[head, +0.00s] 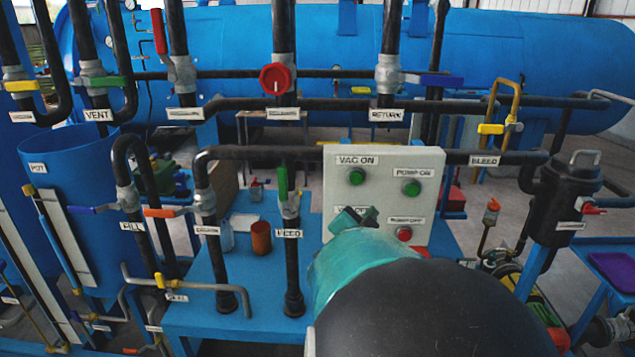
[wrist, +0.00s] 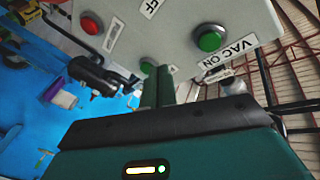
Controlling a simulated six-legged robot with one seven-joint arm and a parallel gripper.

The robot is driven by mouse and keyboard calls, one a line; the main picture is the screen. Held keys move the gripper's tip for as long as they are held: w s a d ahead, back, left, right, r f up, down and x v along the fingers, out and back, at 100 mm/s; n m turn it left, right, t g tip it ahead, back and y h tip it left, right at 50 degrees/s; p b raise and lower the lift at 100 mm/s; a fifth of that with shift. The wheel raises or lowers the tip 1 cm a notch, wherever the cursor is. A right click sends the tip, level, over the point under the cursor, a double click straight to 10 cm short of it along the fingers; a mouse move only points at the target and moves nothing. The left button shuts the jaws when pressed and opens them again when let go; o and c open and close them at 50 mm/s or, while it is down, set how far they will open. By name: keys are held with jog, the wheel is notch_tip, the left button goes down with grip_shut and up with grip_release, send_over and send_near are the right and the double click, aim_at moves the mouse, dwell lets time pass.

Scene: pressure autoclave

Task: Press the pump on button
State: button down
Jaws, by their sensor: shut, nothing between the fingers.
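The pump on button (head: 411,188) is a green button under a PUMP ON label at the upper right of a pale control panel (head: 336,190). In the wrist view, a green button (wrist: 148,67), seemingly the same one, sits just left of the finger and is partly hidden. My gripper (head: 352,217) is shut and empty, in front of the panel's lower left, over the VAC OFF label and its button. Its fingers also show in the wrist view (wrist: 165,85). I cannot tell any contact with the panel.
The green VAC ON button (head: 356,176) is above my gripper; it is also in the wrist view (wrist: 209,38). The red PUMP OFF button (head: 404,233) is to the right. Black pipes (head: 292,250) stand left of the panel, and a black canister (head: 562,205) stands right.

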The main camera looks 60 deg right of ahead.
aim_at(412, 190)
jog(key=s+d+m+g+h, duration=0.1)
jog(key=s+m+g, duration=0.3)
jog(key=s, duration=0.6)
jog(key=d+r+g, duration=0.1)
jog(key=g, duration=0.1)
jog(key=shift+s+d+g, duration=0.15)
jog(key=shift+s+g, duration=0.2)
jog(key=shift+g, duration=0.05)
jog(key=shift+w+d, duration=0.75)
jog(key=shift+d, duration=0.5)
jog(key=shift+w+d, duration=0.8)
jog(key=shift+d, duration=0.5)
jog(key=shift+w+d, duration=0.75)
jog(key=shift+d, duration=0.5)
jog(key=shift+w+d+f, duration=0.1)
jog(key=shift+d, duration=0.05)
jog(key=shift+w+d, duration=0.1)
jog(key=shift+d, duration=0.1)
